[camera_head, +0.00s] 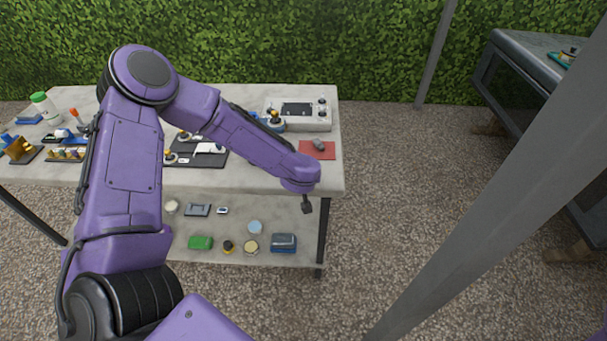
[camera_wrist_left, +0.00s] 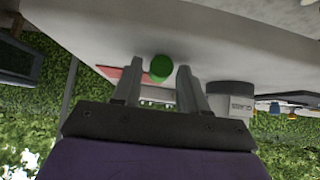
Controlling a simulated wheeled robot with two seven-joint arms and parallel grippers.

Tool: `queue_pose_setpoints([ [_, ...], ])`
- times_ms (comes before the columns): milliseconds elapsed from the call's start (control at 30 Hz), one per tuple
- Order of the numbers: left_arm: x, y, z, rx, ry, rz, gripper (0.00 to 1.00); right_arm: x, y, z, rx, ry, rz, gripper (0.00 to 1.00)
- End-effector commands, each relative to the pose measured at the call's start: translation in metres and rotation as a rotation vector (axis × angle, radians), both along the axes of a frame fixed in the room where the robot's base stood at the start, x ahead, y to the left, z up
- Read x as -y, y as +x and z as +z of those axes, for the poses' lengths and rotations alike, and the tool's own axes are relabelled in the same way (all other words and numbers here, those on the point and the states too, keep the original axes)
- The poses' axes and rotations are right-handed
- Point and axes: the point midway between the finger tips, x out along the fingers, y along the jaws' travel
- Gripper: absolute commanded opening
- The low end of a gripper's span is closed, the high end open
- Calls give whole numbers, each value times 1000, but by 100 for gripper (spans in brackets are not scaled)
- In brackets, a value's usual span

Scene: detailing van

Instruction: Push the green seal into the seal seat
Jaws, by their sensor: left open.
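A round green thing, which looks like the green seal (camera_wrist_left: 160,69), shows in the left wrist view between and just beyond the fingertips. I cannot tell whether it touches them. My left gripper (camera_wrist_left: 158,75) is open, its two grey fingers apart on either side of the green thing. In the head view my left arm reaches across the table to its right front corner, and only a small dark part of the gripper (camera_head: 306,205) shows at the arm's end. I cannot make out the green seal or the seal seat in the head view. My right gripper is out of view.
A red mat (camera_head: 318,150) with a small grey thing (camera_head: 319,144) lies at the table's (camera_head: 255,181) right end. A light device with knobs (camera_head: 299,115) stands behind it. The lower shelf (camera_head: 275,259) holds several small items. A grey post (camera_head: 490,190) crosses the right side.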

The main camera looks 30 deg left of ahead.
Motion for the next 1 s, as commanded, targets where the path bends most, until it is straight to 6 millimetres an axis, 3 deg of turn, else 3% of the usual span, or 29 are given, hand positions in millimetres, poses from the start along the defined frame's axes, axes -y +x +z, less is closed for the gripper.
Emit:
queue_pose_setpoints([
  [200,0,0,0,0,0,0,43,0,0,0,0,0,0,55],
  [333,0,0,0,0,0,1,0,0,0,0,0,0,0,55],
  [1000,0,0,4,0,0,1,0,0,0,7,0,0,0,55],
])
